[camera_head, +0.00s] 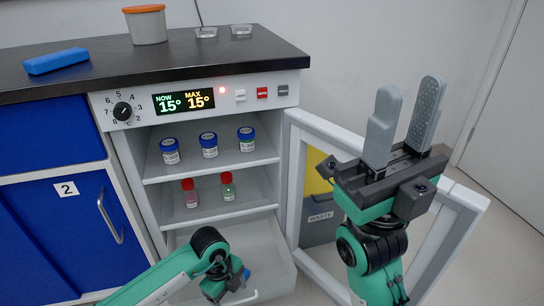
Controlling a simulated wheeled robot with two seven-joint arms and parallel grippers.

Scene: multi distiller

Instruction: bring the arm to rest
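My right gripper (408,97) is raised at the right, in front of the open cabinet door. Its two grey fingers point up with a clear gap between them, and nothing is held. My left arm comes in low from the left, in front of the open lower drawer. The dark body of my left gripper (238,281) shows at the arm's end, but I cannot make out its fingers.
The open cabinet (214,167) holds blue-capped jars (209,146) above and red-capped bottles (190,194) below. Its framed door (295,180) swings out by my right arm. A waste bin (318,225) stands behind the door. A blue box (56,61) lies on the counter.

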